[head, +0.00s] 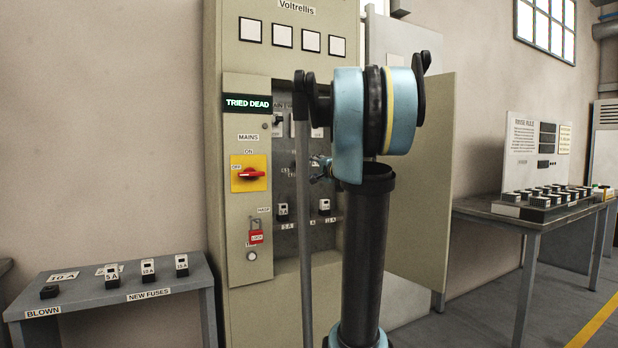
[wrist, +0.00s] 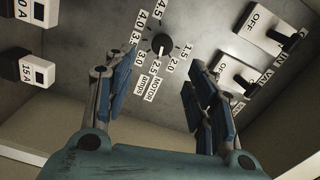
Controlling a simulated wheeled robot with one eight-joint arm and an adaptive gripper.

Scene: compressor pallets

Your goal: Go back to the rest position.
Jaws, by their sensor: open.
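My gripper (wrist: 148,88) is open and empty in the wrist view, its two blue-padded fingers spread wide apart. It faces the panel inside the cabinet, with the black motor amps dial (wrist: 162,45) showing between and beyond the fingertips. No contact with the dial shows. In the head view my arm stands in front of the open grey-green cabinet (head: 240,60) and hides much of its inside. Only a small part of the gripper end shows there, left of my arm, so the fingers cannot be made out.
Two switches marked OFF (wrist: 278,36) sit right of the fingers, fuses (wrist: 38,70) to the left. The cabinet door (head: 425,190) stands open at right. A red padlock (head: 256,237) hangs below the mains switch (head: 249,174). Tables (head: 110,291) and (head: 530,222) flank the cabinet.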

